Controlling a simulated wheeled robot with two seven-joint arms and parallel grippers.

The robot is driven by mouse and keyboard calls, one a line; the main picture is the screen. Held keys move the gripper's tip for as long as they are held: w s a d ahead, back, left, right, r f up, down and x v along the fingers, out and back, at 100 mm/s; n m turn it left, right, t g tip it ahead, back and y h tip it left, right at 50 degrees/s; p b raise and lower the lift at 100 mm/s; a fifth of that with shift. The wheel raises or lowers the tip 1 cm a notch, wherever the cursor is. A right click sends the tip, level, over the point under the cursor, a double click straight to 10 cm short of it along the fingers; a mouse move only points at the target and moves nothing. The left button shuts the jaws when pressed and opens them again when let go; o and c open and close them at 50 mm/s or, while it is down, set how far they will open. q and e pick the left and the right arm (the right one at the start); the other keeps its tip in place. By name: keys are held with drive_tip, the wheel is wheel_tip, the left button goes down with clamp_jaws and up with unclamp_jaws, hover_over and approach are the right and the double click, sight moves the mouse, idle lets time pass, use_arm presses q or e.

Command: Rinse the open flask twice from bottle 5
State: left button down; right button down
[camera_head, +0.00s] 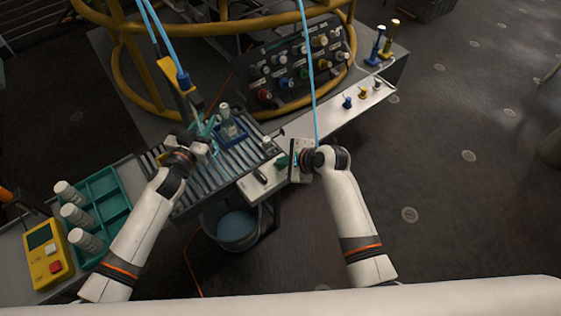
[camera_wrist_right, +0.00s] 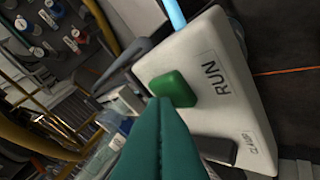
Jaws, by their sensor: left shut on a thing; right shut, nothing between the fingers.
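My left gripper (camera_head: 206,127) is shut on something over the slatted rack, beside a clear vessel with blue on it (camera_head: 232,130). The held thing is mostly hidden by the gripper and too small to name. My right gripper (camera_head: 287,160) is shut and empty. In the right wrist view its teal fingers (camera_wrist_right: 163,108) point at a green button (camera_wrist_right: 172,89) on a white box marked RUN (camera_wrist_right: 217,52); I cannot tell whether they touch it. Three white bottles (camera_head: 75,215) lie tilted at the teal tray (camera_head: 112,206). No number 5 is readable.
A yellow tubular frame (camera_head: 133,60) rises behind the slatted rack (camera_head: 193,195). A dark panel of coloured knobs (camera_head: 290,85) stands at the back. A bucket (camera_head: 236,232) is below the rack. A yellow handheld box (camera_head: 48,252) is at far left. Blue hoses hang from above.

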drive_tip(key=shift+r, duration=0.8)
drive_tip(key=shift+r, duration=2.5)
drive_tip(key=shift+r, duration=0.1)
wheel_tip(320, 180, up, 6)
drive_tip(key=shift+f, duration=0.1)
use_arm(q)
drive_tip(key=shift+s+d+r+p, duration=0.1)
drive_tip(key=shift+s+d+p, duration=0.15)
drive_tip(key=shift+s+d, duration=0.3)
drive_tip(key=shift+s+d+p, duration=0.25)
drive_tip(key=shift+s+d, duration=0.05)
drive_tip(key=shift+s, duration=0.45)
drive_tip(key=shift+s+d+p, duration=0.2)
drive_tip(key=shift+s+d, duration=0.35)
drive_tip(key=shift+s, duration=0.25)
drive_tip(key=shift+s+d+p, duration=0.15)
drive_tip(key=shift+s+d, duration=0.4)
drive_tip(key=shift+s, duration=0.3)
drive_tip(key=shift+s+d+p, duration=0.2)
drive_tip(key=shift+s+d, duration=0.35)
drive_tip(key=shift+s, duration=0.25)
use_arm(e)
drive_tip(key=shift+r, duration=1.05)
